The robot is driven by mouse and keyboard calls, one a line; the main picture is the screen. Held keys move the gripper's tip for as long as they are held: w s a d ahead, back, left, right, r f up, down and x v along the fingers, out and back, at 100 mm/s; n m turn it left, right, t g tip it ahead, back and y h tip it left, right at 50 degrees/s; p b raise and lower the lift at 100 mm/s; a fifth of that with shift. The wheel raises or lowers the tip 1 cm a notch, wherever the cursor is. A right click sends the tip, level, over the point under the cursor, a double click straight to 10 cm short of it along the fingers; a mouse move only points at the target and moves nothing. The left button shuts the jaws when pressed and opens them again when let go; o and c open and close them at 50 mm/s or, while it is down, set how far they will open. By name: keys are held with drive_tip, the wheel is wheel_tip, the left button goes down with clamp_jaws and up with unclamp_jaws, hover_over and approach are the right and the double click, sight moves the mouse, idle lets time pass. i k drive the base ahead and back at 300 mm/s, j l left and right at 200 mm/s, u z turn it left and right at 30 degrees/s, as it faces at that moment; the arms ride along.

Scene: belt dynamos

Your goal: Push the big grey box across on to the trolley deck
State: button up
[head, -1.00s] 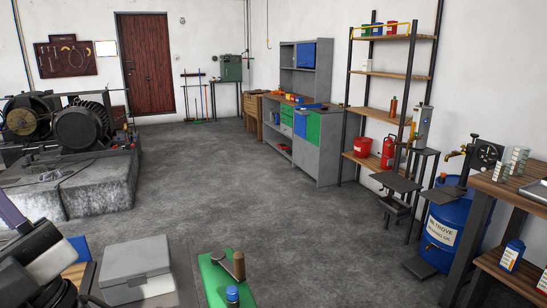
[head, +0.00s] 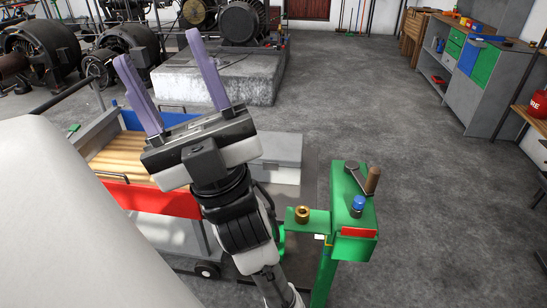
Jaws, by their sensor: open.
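The big grey box (head: 282,158) shows in the head view just right of my gripper, which hides its left part. It rests on a dark grey surface beside a green stand. The trolley deck (head: 115,162) is pale slatted wood between a blue board and a red board, left of the box. My gripper (head: 160,48) has two purple fingers spread wide apart with nothing between them. It is raised in front of the trolley and box, fingers pointing up in the picture. I cannot tell whether it touches the box.
The green stand (head: 350,215) with a lever, a blue knob and a brass fitting (head: 302,214) stands close right of the box. Machines on a concrete plinth (head: 215,78) are behind. Open floor (head: 370,110) lies to the right, up to grey cabinets (head: 480,85).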

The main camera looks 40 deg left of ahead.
sight(280, 162)
drive_tip(key=i+l+z, duration=0.2)
drive_tip(key=i, duration=0.15)
drive_tip(key=i+z, duration=0.2)
drive_tip(key=i, duration=0.15)
drive_tip(key=i+l, duration=0.1)
drive_tip(key=i, duration=1.1)
drive_tip(key=i+l+u, duration=0.1)
drive_tip(key=i+u, duration=0.35)
drive_tip(key=i+l+u, duration=0.2)
drive_tip(key=u, duration=0.25)
drive_tip(key=i+l+u, duration=0.25)
drive_tip(key=u, duration=0.2)
drive_tip(key=i+l+u, duration=0.2)
drive_tip(key=l+u, duration=0.25)
drive_tip(key=i+l+u, duration=0.15)
drive_tip(key=l+u, duration=0.3)
drive_tip(key=i+j, duration=0.1)
drive_tip(key=j, duration=0.2)
drive_tip(key=i+j, duration=0.1)
drive_tip(key=j, duration=0.25)
